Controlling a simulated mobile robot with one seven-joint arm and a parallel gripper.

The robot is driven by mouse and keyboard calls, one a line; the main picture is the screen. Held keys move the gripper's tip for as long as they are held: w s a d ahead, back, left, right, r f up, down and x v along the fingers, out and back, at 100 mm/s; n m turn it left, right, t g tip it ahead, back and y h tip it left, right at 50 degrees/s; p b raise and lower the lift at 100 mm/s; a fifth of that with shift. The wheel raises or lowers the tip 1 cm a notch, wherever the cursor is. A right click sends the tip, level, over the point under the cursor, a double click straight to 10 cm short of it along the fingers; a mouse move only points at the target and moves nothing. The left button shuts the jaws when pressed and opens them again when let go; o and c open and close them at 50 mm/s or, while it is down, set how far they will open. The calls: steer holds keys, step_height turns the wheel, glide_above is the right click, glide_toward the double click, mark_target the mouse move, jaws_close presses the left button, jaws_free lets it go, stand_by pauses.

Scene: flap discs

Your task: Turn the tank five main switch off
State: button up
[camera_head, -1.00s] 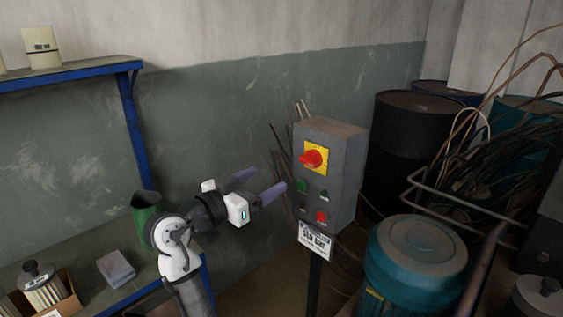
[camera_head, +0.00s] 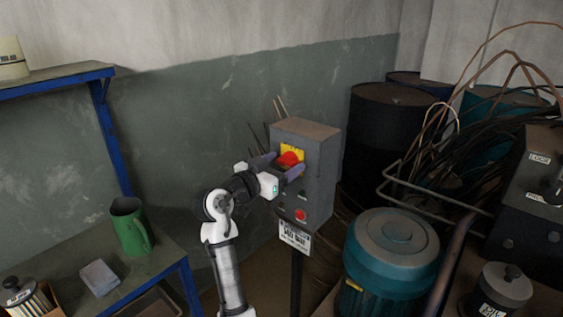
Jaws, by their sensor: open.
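The main switch is a red rotary knob (camera_head: 289,158) on a yellow plate (camera_head: 297,149), high on the front of a grey control box (camera_head: 320,172). My gripper (camera_head: 284,166) is open at the front of the box, with its purple fingers reaching to the knob, one on its left and one at its lower right. I cannot tell whether the fingers touch the knob. The gripper hides the lower part of the plate. A white label (camera_head: 295,238) hangs under the box; its writing is too small to read.
A red button (camera_head: 301,214) sits low on the box. A blue-green motor or tank (camera_head: 392,250) stands to the right. Dark drums (camera_head: 385,130) and tangled cables are behind. A bench with a green jug (camera_head: 131,228) is at left.

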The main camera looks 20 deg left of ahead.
steer(key=c, duration=1)
steer(key=n+p, duration=0.2)
steer(key=n, duration=0.2)
steer(key=shift+r+n+p, duration=0.1)
steer(key=shift+n+p, duration=0.2)
steer(key=shift+n, duration=0.1)
steer(key=n+p, duration=0.3)
steer(key=n, duration=0.1)
steer(key=shift+w+a+n, duration=0.1)
steer(key=shift+n, duration=0.2)
steer(key=n+p, duration=0.3)
steer(key=n, duration=0.1)
steer(key=shift+n+p, duration=0.3)
steer(key=shift+a+f+n+p, duration=0.1)
steer(key=shift+f+n+p, duration=0.05)
steer(key=shift+n+p, duration=0.75)
steer(key=shift+f+n+p, duration=0.15)
steer(key=shift+n+p, duration=0.55)
steer(key=shift+n, duration=0.4)
